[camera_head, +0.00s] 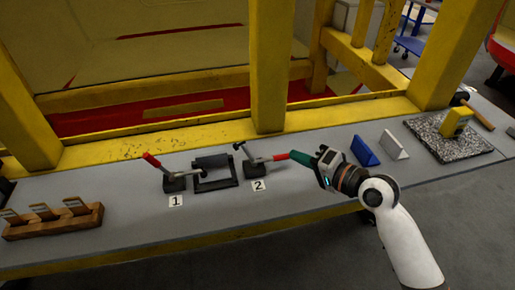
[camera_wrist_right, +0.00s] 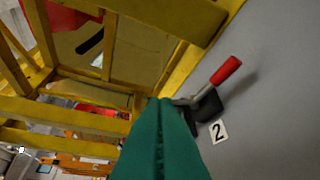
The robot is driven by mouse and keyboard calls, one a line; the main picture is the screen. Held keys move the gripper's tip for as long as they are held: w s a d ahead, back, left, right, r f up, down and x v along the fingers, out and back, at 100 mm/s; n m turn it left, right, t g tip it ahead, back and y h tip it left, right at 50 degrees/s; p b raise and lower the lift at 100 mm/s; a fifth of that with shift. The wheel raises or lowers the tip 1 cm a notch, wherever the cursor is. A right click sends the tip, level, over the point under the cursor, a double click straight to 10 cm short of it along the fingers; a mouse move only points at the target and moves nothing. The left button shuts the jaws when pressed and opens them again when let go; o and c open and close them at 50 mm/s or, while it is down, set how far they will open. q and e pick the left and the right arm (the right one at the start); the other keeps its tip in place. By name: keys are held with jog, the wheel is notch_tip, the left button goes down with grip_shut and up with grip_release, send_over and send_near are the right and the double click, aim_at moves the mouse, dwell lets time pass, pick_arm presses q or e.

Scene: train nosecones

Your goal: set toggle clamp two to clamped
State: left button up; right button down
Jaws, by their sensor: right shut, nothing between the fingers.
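Toggle clamp two (camera_head: 252,170), dark with a red-ended handle (camera_head: 280,157), stands on the grey bench behind the label "2". In the head view its handle points low to the right and its dark arm tip is raised at the left. My right gripper (camera_head: 293,155) has green fingers, shut and empty, close to the handle's red end; contact is unclear there. In the right wrist view the shut fingers (camera_wrist_right: 160,102) appear left of the clamp's red handle (camera_wrist_right: 226,70), apart from it, and hide part of the base (camera_wrist_right: 207,106). My left gripper is not in view.
Toggle clamp one (camera_head: 174,183) and a dark frame fixture (camera_head: 215,174) stand left of clamp two. A wooden block rack (camera_head: 52,222) is at far left. Blue (camera_head: 364,151) and white (camera_head: 393,146) wedges and a speckled mat (camera_head: 449,148) lie right. A yellow post (camera_head: 269,70) rises behind.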

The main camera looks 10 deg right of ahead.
jog(key=p+x, duration=0.1)
jog(key=x, duration=0.2)
jog(key=a+p+x, duration=0.1)
jog(key=x, duration=0.3)
jog(key=s+x, duration=0.1)
jog(key=x, duration=0.3)
jog(key=shift+w+a+f+p, duration=0.1)
jog(key=shift+a+f+p, duration=0.25)
jog(key=shift+a+p, duration=0.05)
jog(key=shift+a+f, duration=0.25)
jog(key=shift+a, duration=0.15)
